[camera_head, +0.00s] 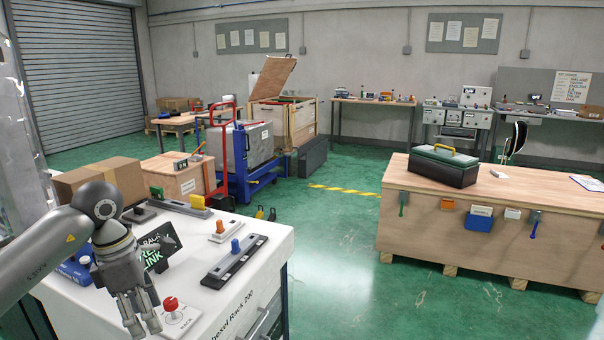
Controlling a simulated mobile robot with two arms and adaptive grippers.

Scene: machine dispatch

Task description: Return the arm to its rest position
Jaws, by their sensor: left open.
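My left arm comes in from the left edge, and its gripper (139,316) hangs fingers down over the front left part of a white machine top (258,224). The gripper is open, with nothing seen between its fingers. I cannot tell whether the fingers touch the surface. A black sign with green letters (158,245) stands behind the gripper and is partly hidden by it. My right gripper is not in view.
On the white top are a blue-knobbed slider panel (235,258), an orange-knobbed switch (226,230) and a cardboard box (105,178). A wooden bench (480,225) with a dark toolbox (443,165) stands to the right. Green floor (335,260) between them is clear.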

